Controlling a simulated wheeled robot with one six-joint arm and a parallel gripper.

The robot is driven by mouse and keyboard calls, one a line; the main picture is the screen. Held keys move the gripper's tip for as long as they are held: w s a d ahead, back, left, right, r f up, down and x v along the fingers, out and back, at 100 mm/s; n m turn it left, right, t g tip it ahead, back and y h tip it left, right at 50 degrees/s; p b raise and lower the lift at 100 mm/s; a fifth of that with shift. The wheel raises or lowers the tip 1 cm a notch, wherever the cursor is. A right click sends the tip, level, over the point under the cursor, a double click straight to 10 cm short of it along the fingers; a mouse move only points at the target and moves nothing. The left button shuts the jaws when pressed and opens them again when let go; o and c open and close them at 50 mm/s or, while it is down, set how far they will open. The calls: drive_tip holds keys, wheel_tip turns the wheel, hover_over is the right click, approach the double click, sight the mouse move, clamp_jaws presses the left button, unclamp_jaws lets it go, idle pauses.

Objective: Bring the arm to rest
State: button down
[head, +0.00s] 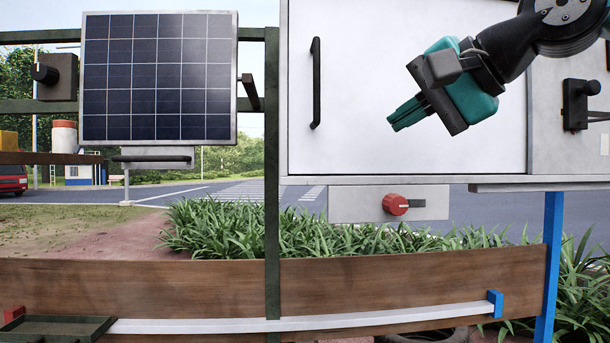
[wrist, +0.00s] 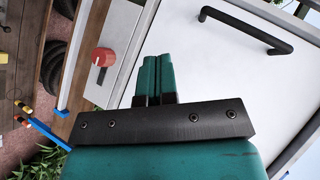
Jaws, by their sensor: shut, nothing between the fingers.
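My gripper (head: 407,115) is at the upper right of the head view, in front of a white cabinet door (head: 360,100). Its teal fingers are together with nothing between them, pointing left and slightly down. In the wrist view, the shut fingers (wrist: 155,75) stand side by side against the white door. My arm's dark links lead off to the upper right in the head view. I cannot tell how far the fingertips are from the door.
A black door handle (head: 315,83) stands left of my gripper. A red knob (head: 396,204) sits on a plate below it. A black knob (head: 580,104) is at the right. A solar panel (head: 158,77) is at the left. A wooden board (head: 170,287) crosses below.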

drive_tip(key=s+a+f+n+g+h+b, duration=0.1)
drive_tip(key=s+f+n+g, duration=0.2)
drive_tip(key=f, duration=0.8)
drive_tip(key=s+f+n+g+h+b, duration=0.1)
drive_tip(key=s+f+n+g, duration=0.15)
drive_tip(key=f, duration=0.85)
drive_tip(key=s+d+f+n+g+h+b, duration=0.1)
drive_tip(key=s+f+n+g, duration=0.3)
drive_tip(key=s+f, duration=0.9)
wheel_tip(320, 180, down, 3)
drive_tip(key=d+n+h, duration=0.1)
drive_tip(key=n, duration=0.2)
drive_tip(key=shift+s+b, duration=0.2)
drive_tip(key=shift+b, duration=0.1)
drive_tip(key=c, duration=1.8)
unclamp_jaws()
drive_tip(key=shift+g, duration=0.25)
